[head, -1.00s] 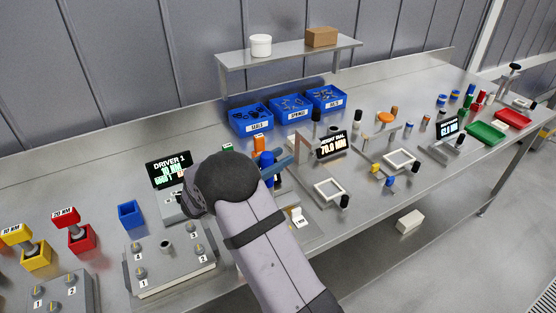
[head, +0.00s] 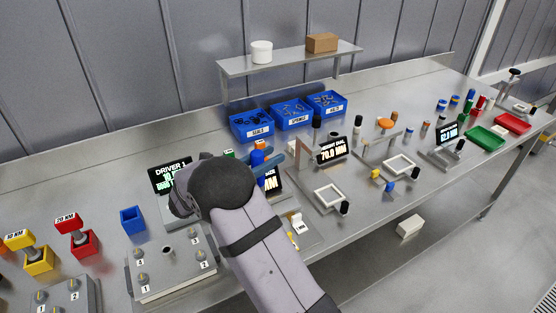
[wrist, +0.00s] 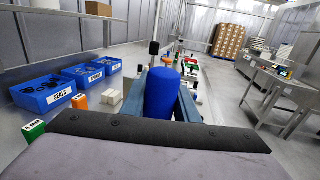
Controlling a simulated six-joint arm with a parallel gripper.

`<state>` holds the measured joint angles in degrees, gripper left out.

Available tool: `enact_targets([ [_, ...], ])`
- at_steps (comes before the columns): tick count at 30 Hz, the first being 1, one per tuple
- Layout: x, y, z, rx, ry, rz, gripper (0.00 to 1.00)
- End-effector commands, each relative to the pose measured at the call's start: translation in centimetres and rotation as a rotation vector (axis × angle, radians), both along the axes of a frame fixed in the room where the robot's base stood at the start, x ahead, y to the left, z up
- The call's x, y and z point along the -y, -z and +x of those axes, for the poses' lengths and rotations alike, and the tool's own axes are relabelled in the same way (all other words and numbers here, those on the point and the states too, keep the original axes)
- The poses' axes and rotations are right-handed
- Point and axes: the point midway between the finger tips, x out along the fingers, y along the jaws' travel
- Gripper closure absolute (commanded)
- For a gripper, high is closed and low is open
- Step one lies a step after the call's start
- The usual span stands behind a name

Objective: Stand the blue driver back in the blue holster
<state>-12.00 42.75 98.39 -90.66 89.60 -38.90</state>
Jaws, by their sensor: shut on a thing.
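The blue driver (wrist: 163,95) stands between the two steel-blue fingers of my gripper (wrist: 160,104) in the wrist view, its rounded blue top uppermost. My gripper is shut on it. In the head view the blue driver (head: 257,158) shows just past my dark wrist, its lower part hidden by my arm. The blue holster (head: 132,219), a small open-topped blue box, stands empty-looking on the bench at the left. It is well to the left of my gripper, behind the numbered fixture plate.
The fixture plate (head: 172,265) with numbered posts lies in front of the holster. The DRIVER 1 display (head: 170,176) stands right of the holster. Yellow (head: 39,261) and red (head: 85,243) holsters hold drivers at the left. Blue parts bins (head: 251,126) line the back.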

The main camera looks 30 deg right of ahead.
Motion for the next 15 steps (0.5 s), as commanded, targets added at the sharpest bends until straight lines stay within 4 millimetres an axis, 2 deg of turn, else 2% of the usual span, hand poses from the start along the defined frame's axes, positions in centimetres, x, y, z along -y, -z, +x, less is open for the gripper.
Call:
enact_targets([
  [7,-6.3,-2.0,1.7,0.008,-0.034,0.001,1.00],
  [11,-8.6,-1.9,4.8,0.003,-0.161,-0.001,1.00],
  [15,-12.3,-1.9,8.3,0.004,-0.319,-0.002,1.00],
])
